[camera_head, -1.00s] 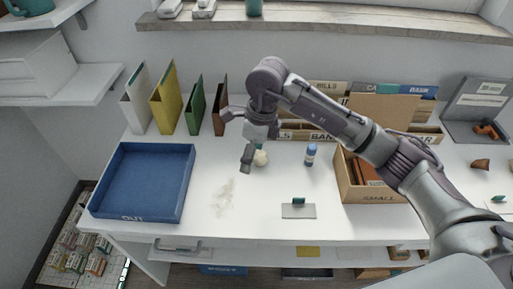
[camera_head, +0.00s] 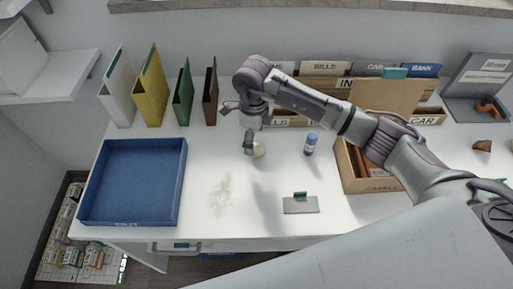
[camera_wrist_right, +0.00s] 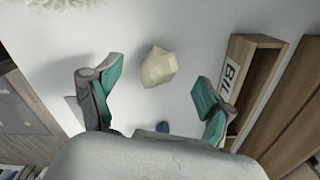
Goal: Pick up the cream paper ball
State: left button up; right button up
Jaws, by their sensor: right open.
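The cream paper ball (camera_head: 260,150) lies on the white desk (camera_head: 240,215), and it also shows in the right wrist view (camera_wrist_right: 158,66) as a crumpled, faceted lump. My right gripper (camera_head: 250,146) is close beside the ball in the head view and partly overlaps it. In the right wrist view my right gripper (camera_wrist_right: 152,92) has its two teal-padded fingers spread wide, with the ball between and a little beyond the tips. Nothing is held. My left gripper is not in view.
A blue tray (camera_head: 180,190) stands at left, with upright binders (camera_head: 152,88) behind it. A blue-capped bottle (camera_head: 310,144) stands right of the ball. A small grey stand (camera_head: 301,205) sits in front, and a wooden box (camera_head: 365,180) stands at right. Labelled wooden organizers (camera_head: 340,97) line the back.

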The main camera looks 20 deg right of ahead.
aim_at(255, 148)
notch_tip(255, 148, down, 2)
jog(key=shift+s+p, duration=0.15)
jog(key=shift+p, duration=0.35)
notch_tip(255, 148, down, 2)
jog(key=shift+f, duration=0.5)
jog(key=shift+c, duration=0.3)
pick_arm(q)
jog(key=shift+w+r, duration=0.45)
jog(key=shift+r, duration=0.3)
pick_arm(e)
jog(key=c, duration=0.9)
